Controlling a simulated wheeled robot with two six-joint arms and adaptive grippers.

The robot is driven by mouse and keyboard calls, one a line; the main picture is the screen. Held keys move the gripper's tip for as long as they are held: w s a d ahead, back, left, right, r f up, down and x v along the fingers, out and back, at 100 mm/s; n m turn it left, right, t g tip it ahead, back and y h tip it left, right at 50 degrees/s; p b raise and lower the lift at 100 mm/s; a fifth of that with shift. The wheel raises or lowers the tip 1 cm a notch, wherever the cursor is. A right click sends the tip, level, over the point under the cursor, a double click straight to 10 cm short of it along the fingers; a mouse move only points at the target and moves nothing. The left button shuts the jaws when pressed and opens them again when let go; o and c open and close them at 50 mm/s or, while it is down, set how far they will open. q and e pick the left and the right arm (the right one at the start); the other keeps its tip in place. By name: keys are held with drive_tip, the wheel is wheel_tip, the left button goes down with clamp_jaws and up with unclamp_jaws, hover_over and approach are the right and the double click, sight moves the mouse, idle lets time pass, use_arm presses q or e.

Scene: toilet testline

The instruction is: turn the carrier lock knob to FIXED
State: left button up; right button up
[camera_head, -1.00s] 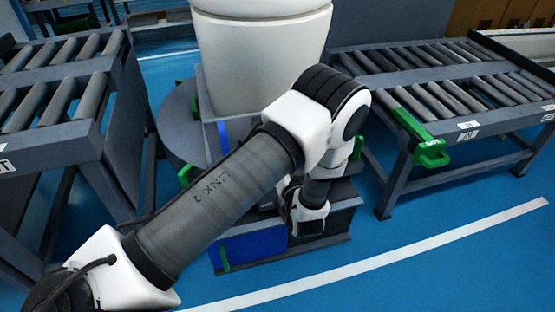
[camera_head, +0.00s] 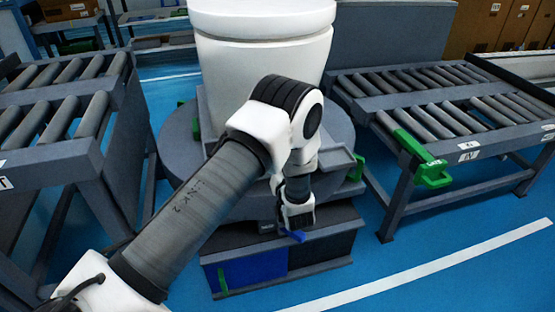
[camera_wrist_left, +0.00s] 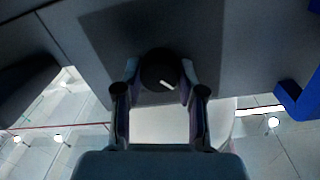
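The carrier lock knob (camera_wrist_left: 157,70) is round and black with a white pointer mark, on a dark grey panel (camera_wrist_left: 105,42) in the left wrist view. The pointer slants toward the lower right of that picture. My left gripper (camera_wrist_left: 160,74) has its two fingers apart, one on each side of the knob; whether they touch it is unclear. In the head view my left gripper (camera_head: 296,218) is low in front of the carrier, and the knob is hidden there. No FIXED label is readable. My right gripper is not in view.
A white toilet (camera_head: 262,70) stands on the round grey carrier (camera_head: 175,135) behind my arm. A blue part (camera_wrist_left: 298,98) is right of the fingers in the wrist view. Roller conveyors stand left (camera_head: 45,165) and right (camera_head: 400,205). The right one has a green bracket (camera_head: 430,175).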

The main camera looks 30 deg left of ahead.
use_arm(q)
drive_tip(key=shift+r, duration=0.1)
idle(0.3)
drive_tip(key=m+p, duration=0.7)
drive_tip(key=m, duration=0.8)
drive_tip(key=shift+g, duration=0.3)
drive_tip(key=shift+m+p, duration=0.3)
drive_tip(key=shift+m, duration=0.1)
drive_tip(key=o, duration=1.1)
drive_tip(key=shift+o, duration=0.2)
